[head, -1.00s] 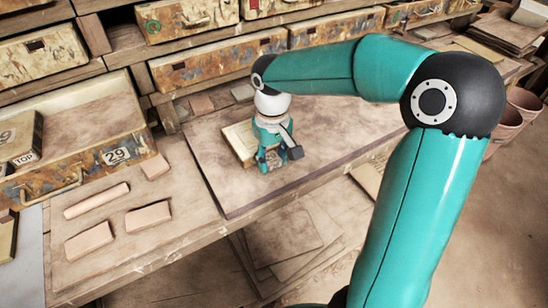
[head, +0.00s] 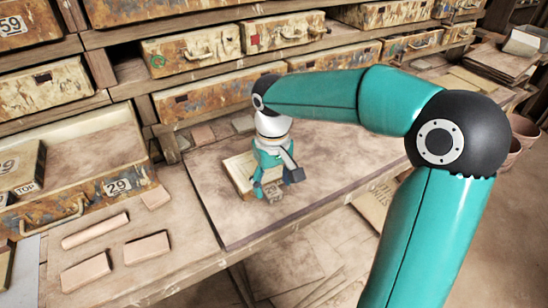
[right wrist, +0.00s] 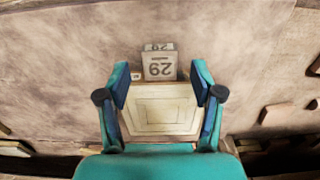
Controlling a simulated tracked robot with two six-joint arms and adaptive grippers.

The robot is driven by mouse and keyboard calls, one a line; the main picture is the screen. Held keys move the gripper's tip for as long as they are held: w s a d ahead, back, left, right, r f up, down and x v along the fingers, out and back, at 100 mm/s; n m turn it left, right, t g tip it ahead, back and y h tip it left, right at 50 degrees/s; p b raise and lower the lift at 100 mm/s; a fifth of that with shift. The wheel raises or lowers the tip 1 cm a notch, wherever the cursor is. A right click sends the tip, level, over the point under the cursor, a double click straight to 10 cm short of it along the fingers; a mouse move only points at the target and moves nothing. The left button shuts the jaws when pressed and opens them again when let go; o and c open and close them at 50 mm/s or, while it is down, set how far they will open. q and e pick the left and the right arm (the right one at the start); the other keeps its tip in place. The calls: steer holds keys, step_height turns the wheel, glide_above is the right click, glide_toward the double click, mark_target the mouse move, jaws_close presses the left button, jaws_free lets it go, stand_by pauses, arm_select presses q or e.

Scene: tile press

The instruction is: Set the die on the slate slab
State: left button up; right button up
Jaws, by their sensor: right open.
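The die (head: 238,170) is a cream square block lying flat on the slate slab (head: 330,185), a broad brownish board with a dark edge. In the right wrist view the die (right wrist: 158,112) shows a stepped square face, with a grey block marked 29 (right wrist: 160,67) at its far end. My right gripper (head: 267,190) is above the die, and in the head view it hides part of it. In the right wrist view my right gripper (right wrist: 160,85) is open, one finger to each side of the die. Contact cannot be made out. My left gripper is not in view.
At left, an open drawer (head: 75,195) labelled 29 holds a board marked TOP. Several pinkish clay pieces (head: 147,248) lie on the bench left of the slab. Drawers (head: 205,95) line the back. The slab's right part is clear.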

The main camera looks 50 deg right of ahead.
step_height(320, 180, up, 9)
steer(key=p, duration=0.1)
stand_by(0.7)
